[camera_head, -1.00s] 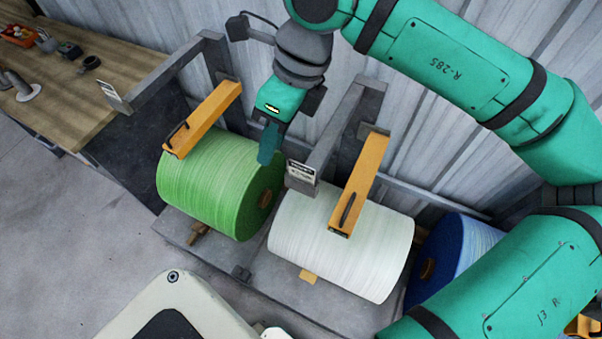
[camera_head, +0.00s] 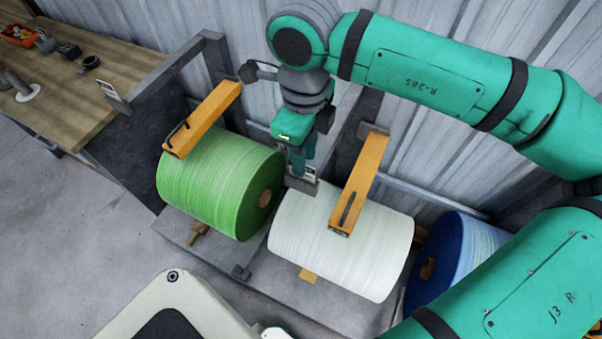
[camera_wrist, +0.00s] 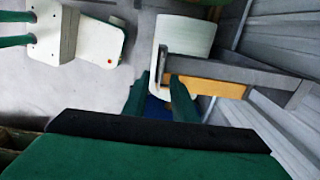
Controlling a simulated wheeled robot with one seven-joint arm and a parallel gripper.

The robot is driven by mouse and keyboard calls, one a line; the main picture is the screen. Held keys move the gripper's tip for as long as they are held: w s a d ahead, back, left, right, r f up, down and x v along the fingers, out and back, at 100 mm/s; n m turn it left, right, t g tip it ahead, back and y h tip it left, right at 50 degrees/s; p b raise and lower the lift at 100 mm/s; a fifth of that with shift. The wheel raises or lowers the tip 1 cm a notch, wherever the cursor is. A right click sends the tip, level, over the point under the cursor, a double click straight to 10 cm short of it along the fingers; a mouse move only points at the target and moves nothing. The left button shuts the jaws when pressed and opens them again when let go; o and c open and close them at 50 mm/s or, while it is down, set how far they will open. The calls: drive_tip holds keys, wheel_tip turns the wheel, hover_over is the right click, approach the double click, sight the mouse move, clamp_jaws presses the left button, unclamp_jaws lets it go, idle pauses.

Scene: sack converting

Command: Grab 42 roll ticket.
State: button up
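A small pale ticket (camera_head: 311,172) is at the front end of the grey bar between the green roll (camera_head: 205,185) and the white roll (camera_head: 335,250). My gripper's fingers cover part of it, and its print is unreadable. My gripper (camera_head: 301,165) points down right at this ticket; I cannot tell whether it touches. In the wrist view my gripper's fingers (camera_wrist: 160,105) stand apart, with the grey bar (camera_wrist: 225,70) just beyond them. The white roll also shows in the wrist view (camera_wrist: 188,36). Another ticket (camera_head: 112,93) is on the left bar's end.
Orange arms (camera_head: 203,120) (camera_head: 359,185) rest over the green and white rolls. A blue roll (camera_head: 455,255) lies to the right, partly behind my arm. A wooden bench (camera_head: 75,95) with small items stands at the left. A corrugated wall closes the back. The floor at left is clear.

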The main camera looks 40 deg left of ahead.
drive_tip(key=f, duration=0.3)
drive_tip(key=shift+s+a+f, duration=0.1)
drive_tip(key=shift+a+f, duration=0.15)
drive_tip(key=shift+f, duration=0.4)
clamp_jaws()
drive_tip(key=shift+d, duration=0.15)
drive_tip(key=shift+r, duration=0.1)
